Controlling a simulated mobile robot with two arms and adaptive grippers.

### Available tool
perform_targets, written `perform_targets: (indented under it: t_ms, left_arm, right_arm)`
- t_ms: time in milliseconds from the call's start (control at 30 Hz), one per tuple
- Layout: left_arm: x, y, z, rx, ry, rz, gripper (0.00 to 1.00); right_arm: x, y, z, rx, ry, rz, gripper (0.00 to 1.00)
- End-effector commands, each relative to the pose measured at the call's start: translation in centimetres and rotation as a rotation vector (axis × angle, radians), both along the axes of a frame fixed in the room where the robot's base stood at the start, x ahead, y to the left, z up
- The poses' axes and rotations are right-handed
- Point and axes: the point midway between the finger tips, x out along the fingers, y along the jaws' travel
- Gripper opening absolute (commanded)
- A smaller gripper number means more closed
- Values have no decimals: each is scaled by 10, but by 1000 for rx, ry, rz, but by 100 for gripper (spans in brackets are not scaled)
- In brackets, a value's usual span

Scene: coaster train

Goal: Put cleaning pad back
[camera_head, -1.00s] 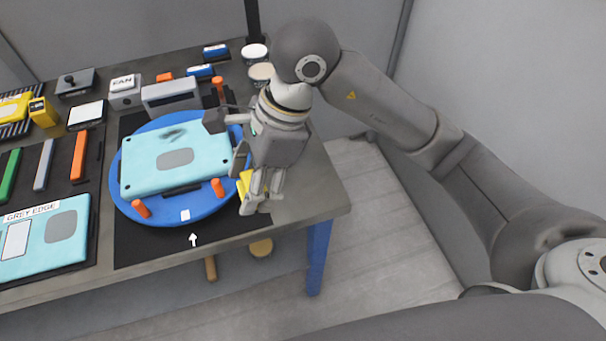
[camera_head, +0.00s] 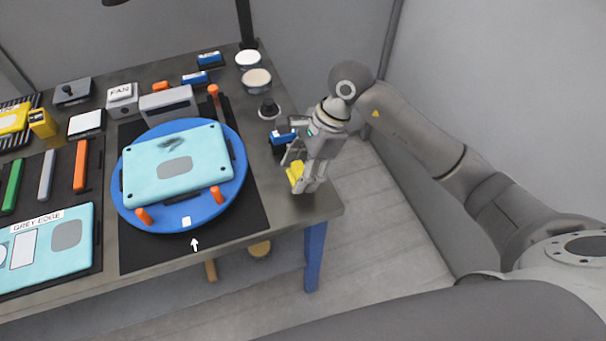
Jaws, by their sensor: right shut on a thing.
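My right gripper (camera_head: 300,170) is shut on a yellow block (camera_head: 295,173), which I take to be the cleaning pad. It is over the right edge area of the table, to the right of the blue turntable (camera_head: 205,219). The fingers hide part of the pad. A blue block with a white label (camera_head: 283,137) is just behind the gripper, partly hidden by it. Whether the pad touches the table I cannot tell. A light-blue panel (camera_head: 150,178) with a dark smudge near its top lies on the turntable. My left gripper is not in view.
Orange pegs (camera_head: 217,194) stand around the panel. A small black knob on a white base (camera_head: 269,109) and two round tins (camera_head: 257,80) stand behind the gripper. A second light-blue panel (camera_head: 45,262) lies front left. The table's right edge is close to the gripper.

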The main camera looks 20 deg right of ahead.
Motion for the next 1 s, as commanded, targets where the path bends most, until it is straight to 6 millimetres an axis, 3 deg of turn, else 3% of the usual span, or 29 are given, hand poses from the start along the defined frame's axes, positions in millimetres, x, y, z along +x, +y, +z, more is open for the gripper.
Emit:
perform_targets:
  t_ms: [300,700,733,867,1000]
  left_arm:
    - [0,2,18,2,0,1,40]
    - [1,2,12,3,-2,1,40]
    - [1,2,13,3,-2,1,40]
    - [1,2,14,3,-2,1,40]
    - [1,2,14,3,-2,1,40]
  right_arm:
    - [2,-4,-34,0,3,-3,31]
    - [2,-5,-41,-2,2,-1,31]
    - [2,-5,-40,-2,2,-1,56]
    - [2,-4,-39,-2,3,-1,72]
    - [2,-4,-39,-2,3,-1,75]
